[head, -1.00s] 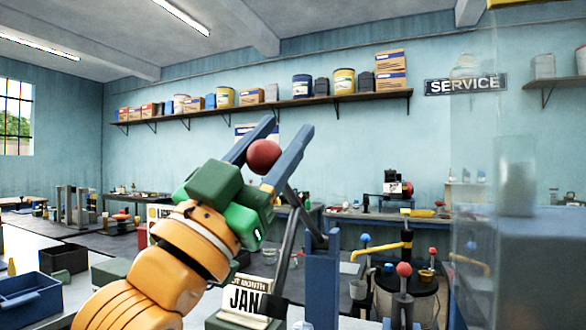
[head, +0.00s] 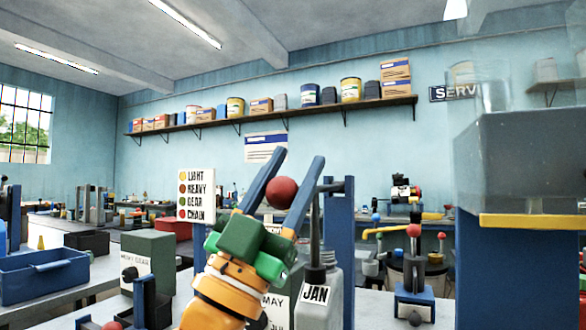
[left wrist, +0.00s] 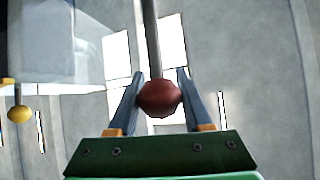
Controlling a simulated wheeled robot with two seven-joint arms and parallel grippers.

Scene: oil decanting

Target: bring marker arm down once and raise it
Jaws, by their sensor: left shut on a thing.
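My left gripper (head: 285,185) is shut around a red ball knob (head: 281,193), with a blue finger on either side. The left wrist view also shows the red knob (left wrist: 159,98) between the fingers, with a grey rod (left wrist: 152,40) running away from it. In the head view a short dark bar (head: 333,187) meets a blue post (head: 339,225) right of the knob. A thin dark rod with a dark block (head: 315,273) hangs just above or against the JAN label (head: 315,294) on a pale bottle (head: 335,285). Contact there is unclear. My right gripper is out of view.
A grey-green box with a knob (head: 148,265) and a blue bin (head: 45,275) stand left. A small red-knobbed lever stand (head: 413,290) is right. A large translucent tank (head: 520,160) on a blue stand (head: 515,270) blocks the far right.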

